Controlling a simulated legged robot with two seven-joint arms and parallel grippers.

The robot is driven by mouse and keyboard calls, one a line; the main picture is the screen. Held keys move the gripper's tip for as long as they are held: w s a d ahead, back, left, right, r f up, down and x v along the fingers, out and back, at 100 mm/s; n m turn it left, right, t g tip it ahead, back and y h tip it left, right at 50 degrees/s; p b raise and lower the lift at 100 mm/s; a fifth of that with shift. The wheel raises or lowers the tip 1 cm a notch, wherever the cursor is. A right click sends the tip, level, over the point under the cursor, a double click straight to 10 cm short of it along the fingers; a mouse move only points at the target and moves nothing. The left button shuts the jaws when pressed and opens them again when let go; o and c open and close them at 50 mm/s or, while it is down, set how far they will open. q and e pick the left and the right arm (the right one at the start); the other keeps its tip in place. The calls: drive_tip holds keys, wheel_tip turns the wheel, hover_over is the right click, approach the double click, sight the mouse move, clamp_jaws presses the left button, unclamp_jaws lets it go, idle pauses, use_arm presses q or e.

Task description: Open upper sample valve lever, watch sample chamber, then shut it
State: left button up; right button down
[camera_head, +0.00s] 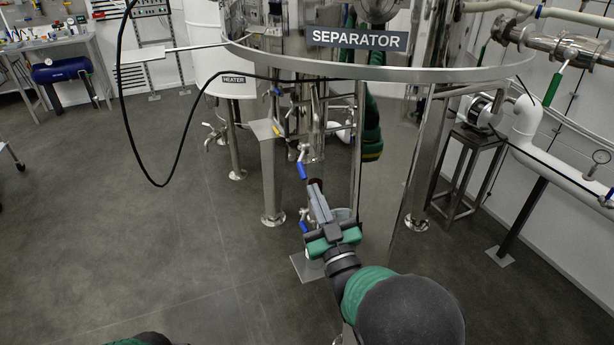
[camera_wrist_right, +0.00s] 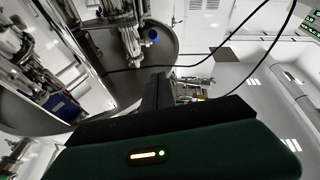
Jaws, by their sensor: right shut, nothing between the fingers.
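A blue valve lever (camera_head: 301,170), the upper of two, hangs on the steel piping below the separator. A lower blue lever (camera_head: 304,227) shows just left of my right gripper (camera_head: 317,192). That gripper is shut and empty, pointing up and away, with its tips a little right of and below the upper lever. I cannot tell whether they touch. A pale round part (camera_head: 343,214) behind the gripper may be the sample chamber; it is mostly hidden. In the right wrist view, the shut fingers (camera_wrist_right: 158,88) point toward steel piping, and a blue part (camera_wrist_right: 152,36) shows above. My left gripper is out of view.
The separator sign (camera_head: 357,39) sits above a steel ring rail (camera_head: 390,73). A black cable (camera_head: 123,95) loops down at the left. A steel post (camera_head: 270,180) stands left of the valves, and white piping (camera_head: 560,172) runs at right. The left floor is clear.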

sight(306, 181)
drive_tip(key=w, duration=0.2)
drive_tip(key=w+a, duration=0.1)
drive_tip(key=w, duration=0.2)
drive_tip(key=w+f, duration=0.1)
drive_tip(key=w, duration=0.1)
drive_tip(key=shift+w+a+b, duration=0.2)
drive_tip(key=shift+a+b, duration=0.05)
drive_tip(key=shift+b, duration=0.1)
drive_tip(key=shift+s, duration=0.1)
